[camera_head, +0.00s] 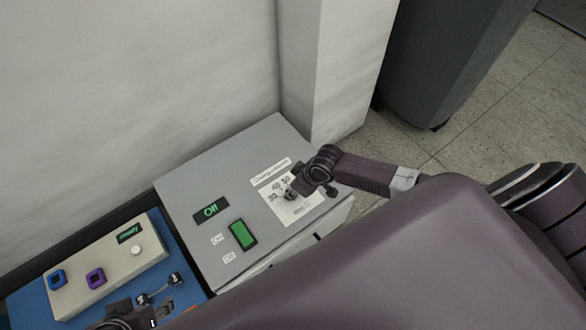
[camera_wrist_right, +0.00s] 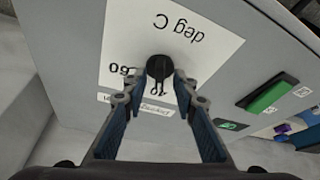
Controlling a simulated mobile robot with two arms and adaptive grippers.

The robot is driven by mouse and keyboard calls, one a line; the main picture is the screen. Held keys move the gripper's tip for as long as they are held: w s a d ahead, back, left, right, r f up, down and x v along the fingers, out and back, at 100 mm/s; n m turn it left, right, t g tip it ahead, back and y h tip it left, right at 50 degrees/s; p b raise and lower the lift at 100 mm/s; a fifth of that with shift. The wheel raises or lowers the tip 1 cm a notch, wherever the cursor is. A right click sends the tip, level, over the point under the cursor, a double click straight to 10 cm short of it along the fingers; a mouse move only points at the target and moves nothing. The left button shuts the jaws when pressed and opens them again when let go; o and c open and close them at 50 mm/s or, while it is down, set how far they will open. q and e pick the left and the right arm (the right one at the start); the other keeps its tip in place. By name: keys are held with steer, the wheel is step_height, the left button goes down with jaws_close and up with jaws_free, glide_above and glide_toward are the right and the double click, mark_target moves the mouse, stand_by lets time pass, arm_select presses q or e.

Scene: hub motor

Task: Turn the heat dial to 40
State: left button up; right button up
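The heat dial (camera_wrist_right: 159,67) is a black round knob on a white label marked "deg C", with printed numbers around it. In the head view the label (camera_head: 299,209) is on the right part of the grey box's top, and the dial is largely hidden by my right gripper (camera_head: 294,190). In the right wrist view the two fingertips (camera_wrist_right: 160,76) of that gripper sit close against both sides of the knob. A dark pointer mark below the knob lies near the partly covered "40". My left gripper (camera_head: 160,292) is low at the bottom left, its fingers apart and empty.
The grey box (camera_head: 190,187) has a green switch (camera_head: 243,235) and a display reading "Off" (camera_head: 211,210). A beige panel (camera_head: 112,274) with blue and purple squares stands on a blue surface (camera_head: 186,267) at left. A wall and pillar (camera_head: 343,70) rise behind.

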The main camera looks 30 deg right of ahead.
steer(key=shift+r, duration=0.1)
steer(key=v, duration=1.1)
steer(key=shift+r, duration=0.4)
steer(key=shift+s, duration=0.15)
